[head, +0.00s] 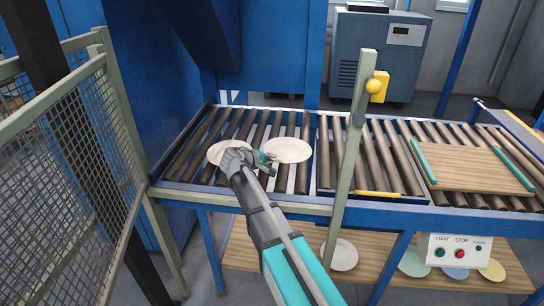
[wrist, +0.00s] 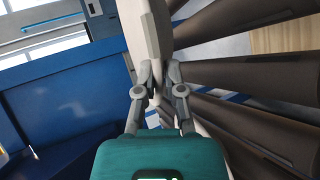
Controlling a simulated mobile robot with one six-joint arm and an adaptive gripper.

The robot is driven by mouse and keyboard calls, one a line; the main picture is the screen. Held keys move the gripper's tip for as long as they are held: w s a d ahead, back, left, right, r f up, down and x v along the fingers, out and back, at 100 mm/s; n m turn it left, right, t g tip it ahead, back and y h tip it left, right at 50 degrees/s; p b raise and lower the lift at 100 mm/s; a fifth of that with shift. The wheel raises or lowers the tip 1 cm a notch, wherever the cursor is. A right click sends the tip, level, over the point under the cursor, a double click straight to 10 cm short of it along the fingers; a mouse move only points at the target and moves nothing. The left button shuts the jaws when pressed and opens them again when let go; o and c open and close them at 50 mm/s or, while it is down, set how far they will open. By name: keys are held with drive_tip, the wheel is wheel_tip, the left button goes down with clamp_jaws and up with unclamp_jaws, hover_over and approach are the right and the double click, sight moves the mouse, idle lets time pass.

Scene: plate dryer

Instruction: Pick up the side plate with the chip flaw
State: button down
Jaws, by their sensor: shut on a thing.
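A white plate (head: 290,150) is at my gripper (head: 267,159) over the roller conveyor in the head view. The fingers are shut on its left edge. In the wrist view the held plate (wrist: 158,25) shows nearly edge-on between the two fingers (wrist: 157,72). I cannot tell whether it still touches the rollers. A second white plate (head: 219,150) lies to the left on the rollers, partly hidden behind my wrist. No chip can be made out on either plate at this size.
A wooden board with green side strips (head: 470,168) sits on the conveyor at right. A grey post (head: 350,160) stands at the conveyor's front. A mesh fence (head: 65,160) is at left. Several plates lie on the lower shelf (head: 385,256), near a start/stop box (head: 462,250).

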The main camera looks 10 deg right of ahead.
drive_tip(key=s+a+r+p, duration=0.4)
drive_tip(key=s+r+p, duration=0.2)
drive_tip(key=s, duration=0.5)
drive_tip(key=shift+a+r, duration=0.15)
drive_tip(key=shift+r, duration=0.5)
